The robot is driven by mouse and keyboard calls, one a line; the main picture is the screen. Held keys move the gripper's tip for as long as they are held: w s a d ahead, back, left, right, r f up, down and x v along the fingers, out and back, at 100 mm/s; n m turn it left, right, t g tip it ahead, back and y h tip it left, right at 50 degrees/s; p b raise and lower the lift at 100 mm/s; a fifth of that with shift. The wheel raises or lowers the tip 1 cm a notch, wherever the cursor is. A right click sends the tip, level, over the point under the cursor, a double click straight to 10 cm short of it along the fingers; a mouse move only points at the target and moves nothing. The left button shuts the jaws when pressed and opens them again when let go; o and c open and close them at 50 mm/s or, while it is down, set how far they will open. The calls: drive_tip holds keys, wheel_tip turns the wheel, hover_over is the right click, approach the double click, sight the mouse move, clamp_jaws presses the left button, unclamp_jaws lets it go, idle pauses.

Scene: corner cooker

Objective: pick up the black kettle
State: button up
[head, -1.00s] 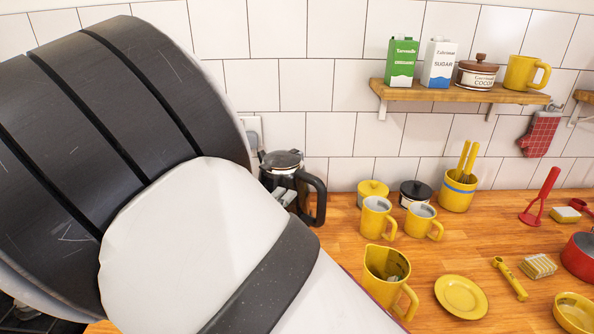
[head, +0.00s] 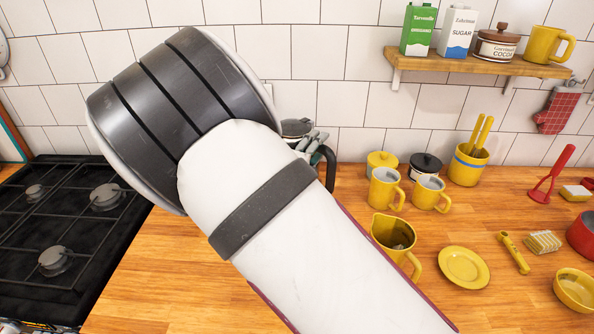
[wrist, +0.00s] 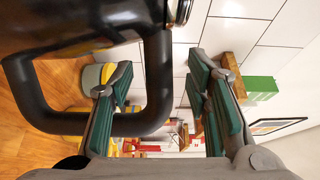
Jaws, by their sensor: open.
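The black kettle stands against the back wall, mostly hidden behind my arm in the head view. Its lid (head: 297,127) and part of its black handle (head: 329,170) show. In the wrist view the black handle (wrist: 156,85) looms large, with part of the dark body (wrist: 70,25) at the top left. My gripper (wrist: 163,88) is open, one green-padded finger on each side of the handle's upright bar. The left finger appears within the handle's loop. Contact cannot be told. Part of the gripper also shows by the lid in the head view (head: 310,140).
A black gas hob (head: 70,235) lies at the left. Yellow mugs (head: 385,188), a yellow jug (head: 392,240) and a plate (head: 464,267) stand right of my arm. A wooden shelf (head: 480,65) with cartons is above. The wooden counter (head: 170,270) is clear at front left.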

drive_tip(key=shift+w+d, duration=0.25)
drive_tip(key=shift+w, duration=0.3)
clamp_jaws()
drive_tip(key=shift+r, duration=1.8)
drive_tip(key=shift+s+r, duration=0.1)
drive_tip(key=shift+s, duration=0.15)
drive_tip(key=s+a+r, duration=0.1)
drive_tip(key=s+a, duration=0.1)
drive_tip(key=s, duration=1.3)
drive_tip(key=shift+r, duration=0.2)
drive_tip(key=shift+s+a, duration=0.1)
drive_tip(key=shift+s, duration=0.05)
